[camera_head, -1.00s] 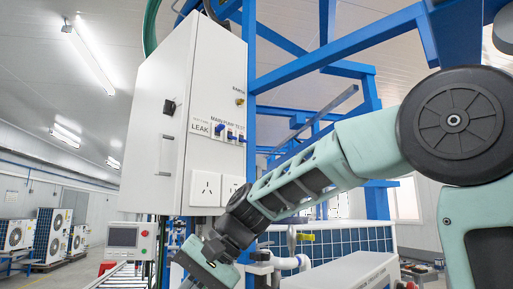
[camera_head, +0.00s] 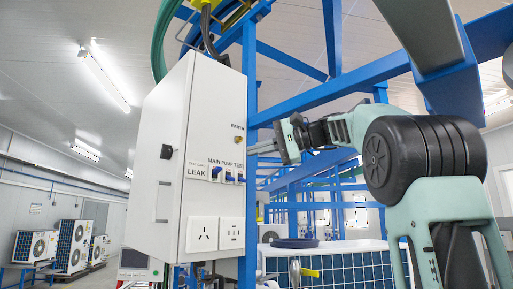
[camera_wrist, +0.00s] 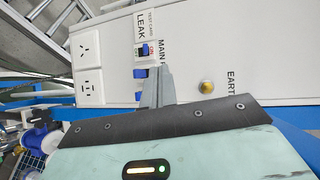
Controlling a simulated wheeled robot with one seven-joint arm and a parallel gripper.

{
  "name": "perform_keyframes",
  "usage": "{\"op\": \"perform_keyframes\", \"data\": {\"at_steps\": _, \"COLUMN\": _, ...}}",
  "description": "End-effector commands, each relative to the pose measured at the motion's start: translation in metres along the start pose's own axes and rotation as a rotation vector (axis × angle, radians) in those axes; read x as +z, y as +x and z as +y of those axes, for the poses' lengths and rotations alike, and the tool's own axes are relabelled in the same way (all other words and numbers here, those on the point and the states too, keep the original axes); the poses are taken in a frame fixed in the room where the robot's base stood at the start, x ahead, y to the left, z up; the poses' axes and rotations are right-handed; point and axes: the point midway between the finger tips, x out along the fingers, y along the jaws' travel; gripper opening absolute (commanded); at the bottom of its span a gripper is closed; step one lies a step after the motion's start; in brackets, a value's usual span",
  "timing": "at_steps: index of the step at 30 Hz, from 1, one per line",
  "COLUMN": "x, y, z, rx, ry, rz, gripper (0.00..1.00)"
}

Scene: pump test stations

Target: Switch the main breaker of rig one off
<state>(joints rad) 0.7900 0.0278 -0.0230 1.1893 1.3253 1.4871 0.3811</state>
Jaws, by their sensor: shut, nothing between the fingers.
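The white electrical cabinet (camera_head: 212,120) carries a row of breakers with blue levers under the printed words MAIN, PUMP and TEST. The main breaker (camera_head: 216,173) is the leftmost, next to the LEAK label. In the wrist view the main breaker (camera_wrist: 146,48) shows beside its MAIN lettering; I cannot tell its lever position for certain. My gripper (camera_head: 257,149) is shut and empty, to the right of the breakers. In the wrist view its fingers (camera_wrist: 157,68) reach over the panel beside the middle breaker and partly hide the row. I see no contact with the main lever.
A brass earth stud (camera_wrist: 207,87) and sockets (camera_head: 204,235) are on the same panel. Blue frame beams (camera_head: 330,83) run behind and above my arm. Open floor lies at left.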

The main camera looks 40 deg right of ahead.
Motion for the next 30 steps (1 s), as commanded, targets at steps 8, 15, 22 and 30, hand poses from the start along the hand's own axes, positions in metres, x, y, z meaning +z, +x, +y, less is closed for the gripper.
{"op": "perform_keyframes", "data": {"at_steps": 8, "x": 0.001, "y": 0.037, "z": 0.001, "rx": 0.002, "ry": 0.000, "rz": -0.004, "gripper": 0.00}}
{"op": "perform_keyframes", "data": {"at_steps": 15, "x": 0.001, "y": 0.068, "z": 0.001, "rx": 0.002, "ry": 0.000, "rz": -0.003, "gripper": 0.00}}
{"op": "perform_keyframes", "data": {"at_steps": 22, "x": 0.001, "y": 0.083, "z": 0.001, "rx": 0.001, "ry": 0.000, "rz": -0.002, "gripper": 0.00}}
{"op": "perform_keyframes", "data": {"at_steps": 30, "x": 0.001, "y": 0.086, "z": 0.007, "rx": 0.002, "ry": 0.000, "rz": -0.001, "gripper": 0.00}}
